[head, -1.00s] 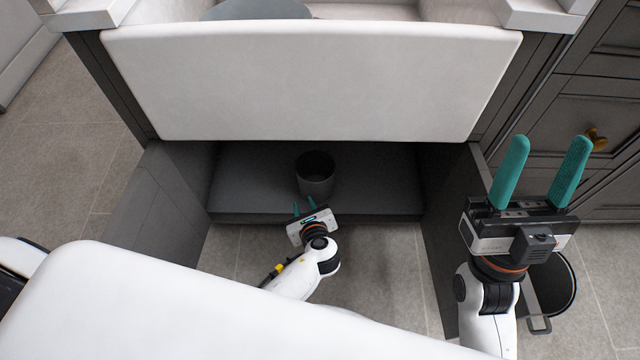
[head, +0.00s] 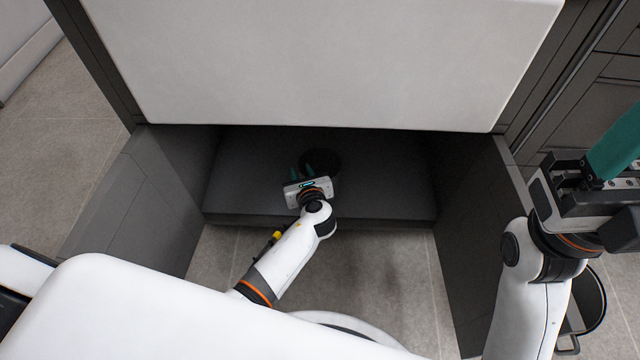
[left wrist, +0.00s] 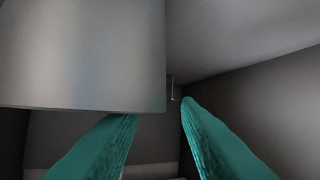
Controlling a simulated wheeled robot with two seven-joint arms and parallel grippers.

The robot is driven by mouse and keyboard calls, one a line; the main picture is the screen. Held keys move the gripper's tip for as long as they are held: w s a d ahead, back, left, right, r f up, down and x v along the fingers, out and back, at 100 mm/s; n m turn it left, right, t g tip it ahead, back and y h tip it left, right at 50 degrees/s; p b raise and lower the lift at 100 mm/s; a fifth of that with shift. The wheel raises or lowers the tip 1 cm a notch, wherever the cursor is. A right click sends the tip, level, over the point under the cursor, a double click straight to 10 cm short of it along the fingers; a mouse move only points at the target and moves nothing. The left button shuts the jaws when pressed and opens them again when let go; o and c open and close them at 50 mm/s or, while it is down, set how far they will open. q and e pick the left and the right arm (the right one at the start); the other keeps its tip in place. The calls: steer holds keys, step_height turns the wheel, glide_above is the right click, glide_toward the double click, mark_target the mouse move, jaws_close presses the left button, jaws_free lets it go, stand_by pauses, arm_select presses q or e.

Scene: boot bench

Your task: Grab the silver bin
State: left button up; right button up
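The silver bin (head: 326,160) stands on the dark floor of the open compartment under the sink, in shadow. It also fills the upper left of the left wrist view (left wrist: 80,50). My left gripper (head: 303,175) is at the near left side of the bin, its body hiding part of it. In the left wrist view its two teal fingers (left wrist: 158,110) are apart with nothing gripped; the left fingertip is by the bin's edge. Whether they touch is unclear. My right gripper (head: 625,145) is partly cut off at the right edge, held outside the cabinet, with one finger showing.
A white sink front (head: 320,65) overhangs the compartment. Dark side panels (head: 150,180) bound it left and right. A dark bin with a handle (head: 590,305) stands on the floor at lower right, beside my right arm. Tiled floor (head: 370,275) is clear in front.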

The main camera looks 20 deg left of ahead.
arm_select(q)
steer(key=shift+x, duration=1)
jaws_close()
steer(key=shift+s, duration=0.1)
stand_by(0.6)
